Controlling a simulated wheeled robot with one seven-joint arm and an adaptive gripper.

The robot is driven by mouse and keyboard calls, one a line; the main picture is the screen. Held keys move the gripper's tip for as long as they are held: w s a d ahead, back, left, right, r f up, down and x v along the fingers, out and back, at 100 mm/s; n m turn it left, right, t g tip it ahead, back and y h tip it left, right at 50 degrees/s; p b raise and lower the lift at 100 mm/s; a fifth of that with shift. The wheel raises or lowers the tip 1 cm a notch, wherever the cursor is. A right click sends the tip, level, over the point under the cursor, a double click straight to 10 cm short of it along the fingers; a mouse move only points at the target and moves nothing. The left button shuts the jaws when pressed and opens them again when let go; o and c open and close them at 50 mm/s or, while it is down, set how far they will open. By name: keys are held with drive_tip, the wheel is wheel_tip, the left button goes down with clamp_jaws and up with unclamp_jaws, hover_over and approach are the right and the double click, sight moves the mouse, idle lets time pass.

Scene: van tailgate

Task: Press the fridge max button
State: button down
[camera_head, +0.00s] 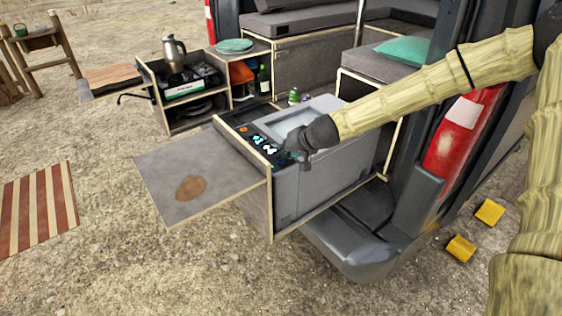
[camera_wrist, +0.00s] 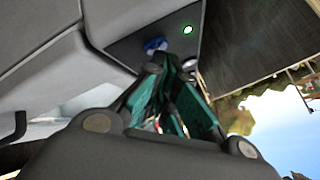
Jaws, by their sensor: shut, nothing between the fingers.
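The fridge (camera_head: 335,175) is a grey box standing in a pull-out drawer at the van's rear. Its dark control strip (camera_head: 248,133) runs along the left side. In the wrist view a dark panel (camera_wrist: 130,48) carries a blue button (camera_wrist: 155,44) and a green-lit round light or button (camera_wrist: 187,30). I cannot read any label, so I cannot tell which is max. My gripper (camera_head: 288,156) is shut and empty, over the strip's near end. In the wrist view its fingertips (camera_wrist: 170,65) are just below the blue button; contact cannot be told.
A wooden board (camera_head: 205,185) with a brown patch extends left of the fridge. The red tail light (camera_head: 462,130) and van body stand close to the right of the fridge.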

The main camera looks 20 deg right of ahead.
drive_tip(key=shift+f, duration=0.2)
drive_tip(key=shift+r, duration=0.2)
drive_tip(key=shift+r+p, duration=0.5)
idle(0.3)
wheel_tip(320, 180, up, 6)
drive_tip(key=p, duration=0.5)
idle(0.5)
